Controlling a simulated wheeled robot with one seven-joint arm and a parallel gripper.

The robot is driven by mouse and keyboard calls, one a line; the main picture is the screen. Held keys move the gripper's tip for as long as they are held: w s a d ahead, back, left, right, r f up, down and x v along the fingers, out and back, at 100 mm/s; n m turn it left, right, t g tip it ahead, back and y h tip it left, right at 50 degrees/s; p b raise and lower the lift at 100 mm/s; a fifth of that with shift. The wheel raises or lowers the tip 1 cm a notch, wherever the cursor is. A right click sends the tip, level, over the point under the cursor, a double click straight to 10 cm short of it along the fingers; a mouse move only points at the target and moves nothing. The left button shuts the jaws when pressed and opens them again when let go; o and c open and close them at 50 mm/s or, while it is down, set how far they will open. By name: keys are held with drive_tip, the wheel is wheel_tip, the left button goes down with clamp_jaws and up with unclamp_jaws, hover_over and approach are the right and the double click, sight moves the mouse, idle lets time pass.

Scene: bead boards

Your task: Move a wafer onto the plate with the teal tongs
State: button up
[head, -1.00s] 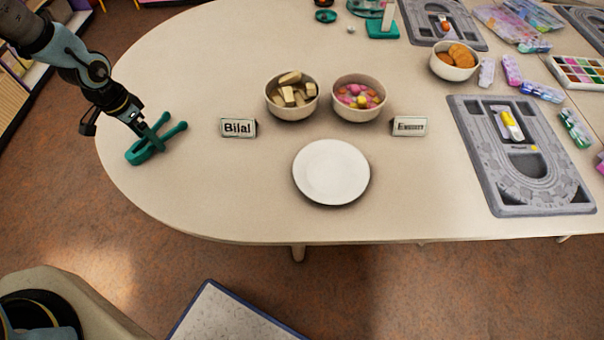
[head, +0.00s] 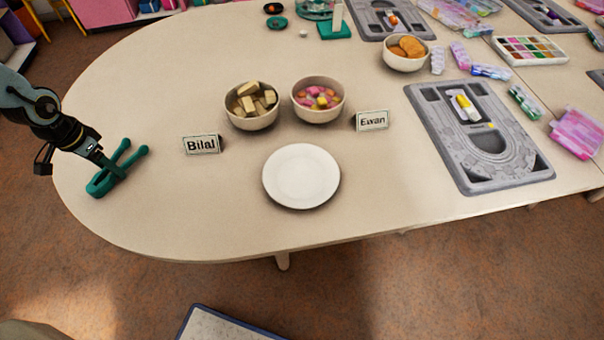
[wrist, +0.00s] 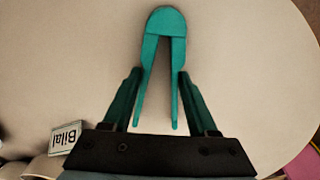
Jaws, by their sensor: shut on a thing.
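The teal tongs (head: 108,180) are at the left end of the table, and my gripper (head: 104,165) is shut on them. In the wrist view the tongs (wrist: 164,22) show as a narrow V between the fingers of my gripper (wrist: 162,95), with the joined end away from me. I cannot tell if the tongs touch the table. Several pale block-shaped wafers (head: 250,90) lie in a cream bowl (head: 252,122) at the middle of the table. The white plate (head: 301,176) is empty, in front of the bowls.
A bowl of colourful sweets (head: 318,113) stands right of the wafers. The "Bilal" card (head: 201,145) stands between tongs and plate; the "Ewan" card (head: 372,120) stands to the right. A grey bead board (head: 520,165) and a biscuit bowl (head: 404,63) are further right.

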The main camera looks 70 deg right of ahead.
wheel_tip(320, 180, up, 12)
drive_tip(key=p, duration=0.8)
drive_tip(key=shift+p, duration=0.3)
